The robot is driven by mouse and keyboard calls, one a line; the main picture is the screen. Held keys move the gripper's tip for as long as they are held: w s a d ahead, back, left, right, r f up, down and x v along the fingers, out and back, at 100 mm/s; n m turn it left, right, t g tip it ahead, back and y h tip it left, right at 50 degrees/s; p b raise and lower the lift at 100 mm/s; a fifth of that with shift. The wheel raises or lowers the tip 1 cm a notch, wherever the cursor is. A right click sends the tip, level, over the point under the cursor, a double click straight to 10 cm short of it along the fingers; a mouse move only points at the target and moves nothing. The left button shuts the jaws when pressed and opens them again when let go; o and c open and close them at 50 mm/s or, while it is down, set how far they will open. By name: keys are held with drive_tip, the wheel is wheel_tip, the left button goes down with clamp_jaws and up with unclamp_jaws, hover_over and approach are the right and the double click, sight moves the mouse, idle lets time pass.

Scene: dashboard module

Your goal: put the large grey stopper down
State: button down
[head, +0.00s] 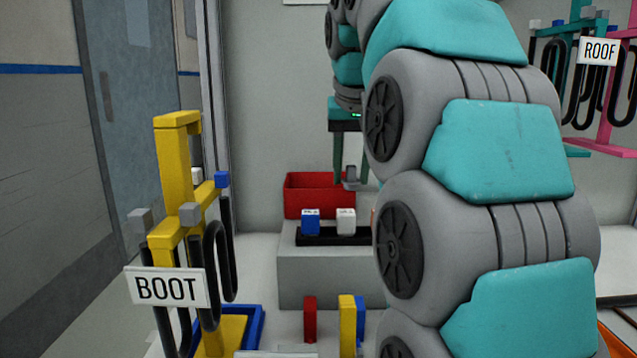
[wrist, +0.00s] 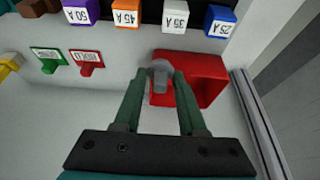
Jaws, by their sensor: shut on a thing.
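The large grey stopper (wrist: 160,74) is between the fingertips of my gripper (wrist: 159,79) in the wrist view. The gripper is shut on it. In the head view the stopper (head: 351,178) hangs from my gripper (head: 346,169) by the right end of an open red box (head: 298,204). In the wrist view the stopper overlaps the left part of the red box (wrist: 207,68). I cannot tell how high it is above the box. My arm hides much of the right of the head view.
A grey block (head: 310,270) bears a black strip with blue (head: 310,222) and white (head: 346,222) fuses in front of the box. A yellow BOOT stand (head: 176,170) with black loops is at left.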

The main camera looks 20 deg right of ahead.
sight(319, 190)
drive_tip(key=w+a, duration=0.1)
drive_tip(key=w, duration=0.3)
drive_tip(key=w+a+f, duration=0.1)
drive_tip(key=w, duration=0.1)
drive_tip(key=shift+w+a+p, duration=0.35)
drive_tip(key=shift+w, duration=0.05)
drive_tip(key=shift+s+f, duration=0.1)
drive_tip(key=shift+f, duration=1.55)
drive_tip(key=shift+f, duration=0.45)
drive_tip(key=shift+f+b, duration=0.2)
drive_tip(key=shift+b, duration=0.15)
drive_tip(key=c, duration=0.5)
unclamp_jaws()
drive_tip(key=shift+r, duration=0.1)
drive_tip(key=shift+r, duration=0.1)
